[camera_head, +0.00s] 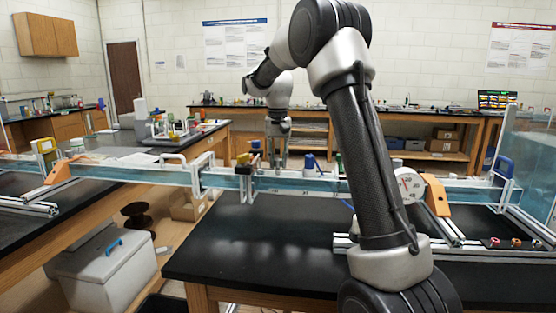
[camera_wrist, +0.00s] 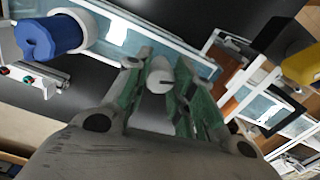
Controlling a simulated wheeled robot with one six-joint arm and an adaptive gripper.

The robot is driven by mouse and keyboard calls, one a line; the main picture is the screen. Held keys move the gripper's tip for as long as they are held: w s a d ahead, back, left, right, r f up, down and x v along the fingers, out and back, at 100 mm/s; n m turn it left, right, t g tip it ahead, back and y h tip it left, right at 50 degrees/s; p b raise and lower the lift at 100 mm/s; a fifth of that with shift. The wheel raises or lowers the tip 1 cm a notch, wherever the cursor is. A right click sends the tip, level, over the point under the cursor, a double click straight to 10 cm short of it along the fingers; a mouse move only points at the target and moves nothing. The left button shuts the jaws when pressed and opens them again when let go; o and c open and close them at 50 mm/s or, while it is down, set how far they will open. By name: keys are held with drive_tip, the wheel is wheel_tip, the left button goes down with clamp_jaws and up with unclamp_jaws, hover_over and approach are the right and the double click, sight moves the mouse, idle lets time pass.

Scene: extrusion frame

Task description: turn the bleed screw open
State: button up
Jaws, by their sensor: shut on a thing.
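The bleed screw (camera_wrist: 160,72) is a small pale cylinder with a dark slot in its end. In the wrist view it sits between the green-padded fingers of my gripper (camera_wrist: 158,82), which is shut on it. In the head view my gripper (camera_head: 278,158) points down at the clear channel (camera_head: 300,185), and the screw is too small or hidden to make out there. How far the screw is turned cannot be told.
A blue cap (camera_wrist: 50,37) on a white collar stands beside my gripper; a yellow and black fitting (camera_wrist: 303,68) is on the other side. A round dial gauge (camera_head: 408,184) and orange support (camera_head: 437,195) stand right. The dark bench top (camera_head: 250,240) is clear in front.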

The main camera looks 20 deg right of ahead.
sight(278, 159)
drive_tip(key=n, duration=0.4)
drive_tip(key=shift+n, duration=1.8)
drive_tip(key=o, duration=1)
drive_tip(key=shift+o, duration=0.2)
wheel_tip(278, 159, up, 12)
